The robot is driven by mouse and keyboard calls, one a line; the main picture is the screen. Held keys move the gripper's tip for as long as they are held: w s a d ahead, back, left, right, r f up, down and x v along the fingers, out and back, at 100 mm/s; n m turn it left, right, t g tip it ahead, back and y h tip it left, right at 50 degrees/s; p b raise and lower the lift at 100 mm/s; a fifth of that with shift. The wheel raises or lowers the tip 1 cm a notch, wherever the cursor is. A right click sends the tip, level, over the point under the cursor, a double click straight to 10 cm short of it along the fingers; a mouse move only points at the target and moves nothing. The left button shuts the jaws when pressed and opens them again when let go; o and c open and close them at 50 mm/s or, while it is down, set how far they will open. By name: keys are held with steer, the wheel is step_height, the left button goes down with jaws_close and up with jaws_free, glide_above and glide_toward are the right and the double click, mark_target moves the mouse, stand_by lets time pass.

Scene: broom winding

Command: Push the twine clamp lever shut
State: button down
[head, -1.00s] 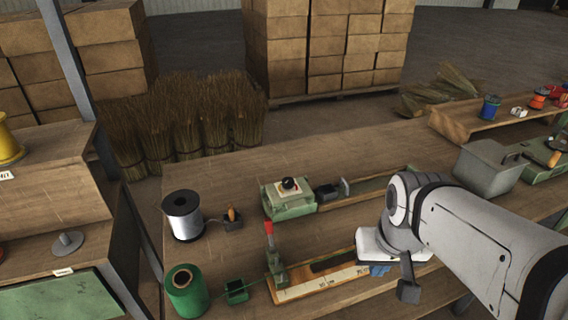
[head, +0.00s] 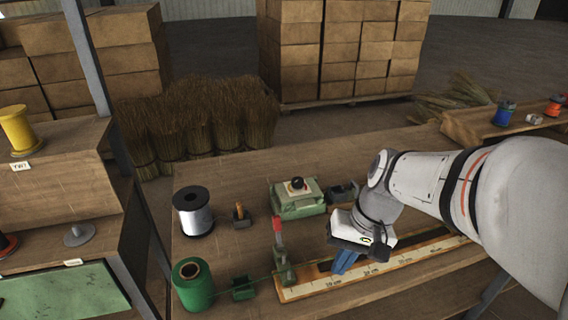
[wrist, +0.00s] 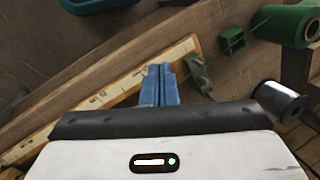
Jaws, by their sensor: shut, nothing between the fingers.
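The twine clamp (head: 286,272) is a green block at the left end of the ruler board. Its lever (head: 278,232) stands nearly upright, with a red grip at the top. My gripper (head: 345,262) has blue fingers, which are shut and empty. They are low over the ruler board, to the right of the clamp and apart from it. In the wrist view the shut fingers (wrist: 158,85) point toward the board, with the green clamp (wrist: 200,75) just to their right. I cannot make out the red grip there. A thin green twine runs to the clamp.
The ruler board (head: 400,262) lies along the bench. A green twine spool (head: 193,284), a small green box (head: 243,288) and a silver wire spool (head: 193,211) stand left of the clamp. A green machine block (head: 297,200) sits behind it.

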steer(key=w+a+f+m+g+y+b, duration=0.1)
steer(key=w+a+f+y, duration=0.15)
steer(key=w+y, duration=0.2)
steer(key=m+t+y+b, duration=0.2)
steer(key=y+b, duration=0.1)
steer(key=y, duration=0.6)
glide_toward(277, 223)
steer(key=w+f, duration=0.2)
steer(key=w, duration=0.5)
steer(key=shift+s+d, duration=0.2)
steer(key=shift+d, duration=0.25)
steer(key=shift+a, duration=0.15)
steer(key=s+a, duration=0.3)
steer(key=a, duration=0.5)
steer(key=shift+s+a, duration=0.2)
steer(key=shift+a, duration=0.15)
steer(key=shift+r, duration=0.1)
